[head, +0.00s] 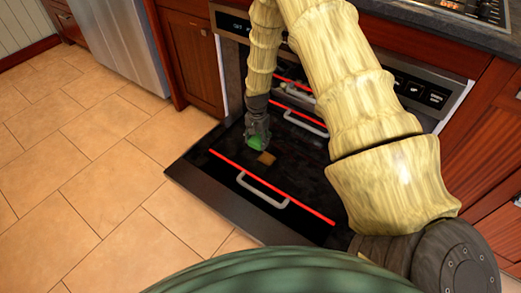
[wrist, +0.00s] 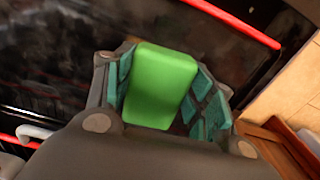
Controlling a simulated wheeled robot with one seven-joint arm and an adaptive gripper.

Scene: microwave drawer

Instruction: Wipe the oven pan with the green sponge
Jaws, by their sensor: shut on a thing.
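My gripper (head: 258,141) is shut on the green sponge (wrist: 160,85), which sits between its teal-padded fingers in the wrist view. In the head view only a small part of the sponge (head: 256,151) shows below the fingers. The gripper is over the dark, glossy oven pan (head: 235,168), which is pulled out and has a red front edge and a silver handle. The pan also fills the background of the wrist view (wrist: 55,75). A small brown patch (head: 266,158) lies on the pan, just right of the gripper. I cannot tell whether the sponge touches the pan.
The black oven door (head: 190,178) is folded down under the pan. More red-edged racks with silver handles (head: 305,124) are inside the oven. Wooden cabinets (head: 193,60) flank it. The tiled floor (head: 90,165) is clear on the left. My arm hides part of the oven's right side.

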